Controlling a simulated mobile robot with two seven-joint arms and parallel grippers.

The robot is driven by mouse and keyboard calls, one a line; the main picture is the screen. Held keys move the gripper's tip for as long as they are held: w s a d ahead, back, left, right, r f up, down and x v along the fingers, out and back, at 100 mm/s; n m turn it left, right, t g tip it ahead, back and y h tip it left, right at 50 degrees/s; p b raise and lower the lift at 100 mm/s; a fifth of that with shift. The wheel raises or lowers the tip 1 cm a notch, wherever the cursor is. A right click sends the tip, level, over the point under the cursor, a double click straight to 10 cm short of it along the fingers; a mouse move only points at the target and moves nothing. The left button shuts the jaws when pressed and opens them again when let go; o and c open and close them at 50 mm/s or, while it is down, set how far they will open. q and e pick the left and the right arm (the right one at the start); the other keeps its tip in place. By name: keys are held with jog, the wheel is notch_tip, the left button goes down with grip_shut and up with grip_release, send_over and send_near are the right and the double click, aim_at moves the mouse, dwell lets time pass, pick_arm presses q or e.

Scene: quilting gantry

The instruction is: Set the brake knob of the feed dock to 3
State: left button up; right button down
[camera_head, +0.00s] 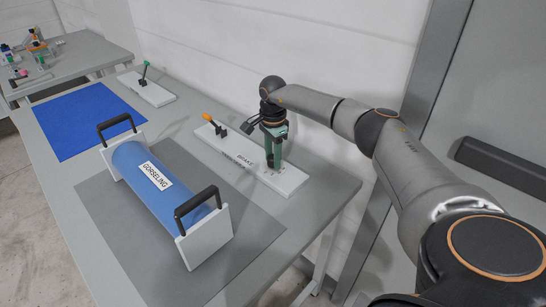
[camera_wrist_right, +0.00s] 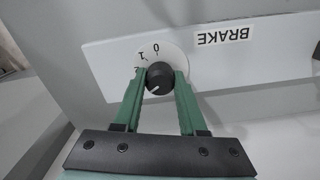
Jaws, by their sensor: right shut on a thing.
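The feed dock is a white board (camera_head: 230,160) marked BRAKE at the back edge of the grey table. My right gripper (camera_head: 273,164) points down at the near right end of this board. In the right wrist view, the black brake knob (camera_wrist_right: 160,77) sits between the green fingers of my right gripper (camera_wrist_right: 159,84), which are shut on it. The round white dial (camera_wrist_right: 168,49) shows 0, 1 and a partly covered 2. The knob's white pointer line is turned to the lower left, past the 2. The left finger hides that part of the dial, so no 3 shows. My left gripper is not in view.
An orange-tipped lever (camera_head: 213,123) stands on the same board. A blue roll (camera_head: 158,185) labelled GORSELING, with black handles, lies on a dark mat (camera_head: 250,215). A green-tipped lever board (camera_head: 150,92) and a blue cloth (camera_head: 85,120) are farther off. The wall is close behind.

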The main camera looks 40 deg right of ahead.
jog(key=shift+c, duration=2.3)
grip_release()
notch_tip(320, 180, up, 13)
jog(key=shift+f, duration=0.2)
